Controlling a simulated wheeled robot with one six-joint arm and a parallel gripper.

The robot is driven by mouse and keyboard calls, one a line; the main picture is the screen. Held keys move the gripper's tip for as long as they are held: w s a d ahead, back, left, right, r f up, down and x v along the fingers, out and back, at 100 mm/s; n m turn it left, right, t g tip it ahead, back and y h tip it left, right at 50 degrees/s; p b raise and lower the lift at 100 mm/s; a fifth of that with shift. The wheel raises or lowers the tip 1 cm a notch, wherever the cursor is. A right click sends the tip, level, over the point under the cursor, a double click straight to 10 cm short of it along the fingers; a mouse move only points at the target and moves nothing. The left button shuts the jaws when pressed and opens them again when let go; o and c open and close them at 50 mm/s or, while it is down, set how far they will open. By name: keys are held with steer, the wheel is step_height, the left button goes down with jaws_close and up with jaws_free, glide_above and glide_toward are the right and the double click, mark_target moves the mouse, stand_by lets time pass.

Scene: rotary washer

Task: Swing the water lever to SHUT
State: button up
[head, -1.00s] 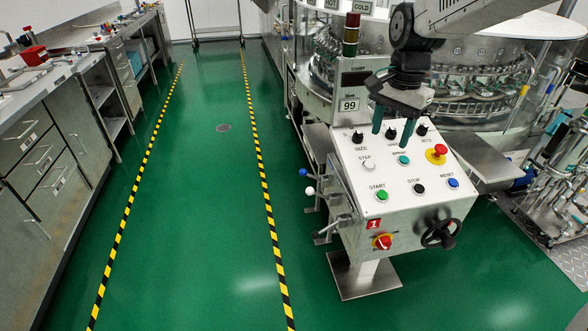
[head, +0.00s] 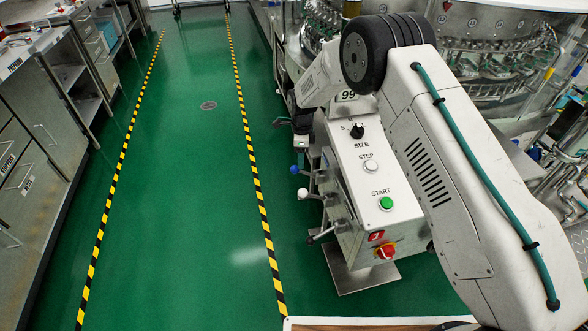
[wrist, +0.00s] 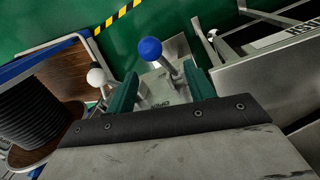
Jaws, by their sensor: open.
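The lever with the blue ball knob (head: 294,169) sticks out from the left side of the control console (head: 350,215). In the wrist view the blue knob (wrist: 150,48) stands ahead of my gripper (wrist: 160,75), roughly between the two green fingers. The fingers are apart and empty, and I cannot tell any contact. A small plate with lettering (wrist: 160,101) lies below the lever; its word is too small to read surely.
A white-knobbed lever (head: 303,194) sits just below the blue one; in the wrist view its knob (wrist: 96,76) is close to the left finger. A third, dark-ended lever (head: 313,240) is lower. The green floor (head: 195,190) to the left is clear, with counters beyond.

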mark_target(296, 173)
steer(key=f, duration=0.2)
steer(key=s+a+f, duration=0.1)
steer(key=f, duration=0.1)
steer(key=a+f, duration=0.1)
steer(key=f, duration=0.1)
steer(key=shift+s+a+f, duration=0.1)
steer(key=shift+s+a, duration=0.05)
steer(key=shift+s, duration=0.1)
steer(key=shift+f, duration=0.6)
jaws_close()
steer(key=shift+d, duration=0.25)
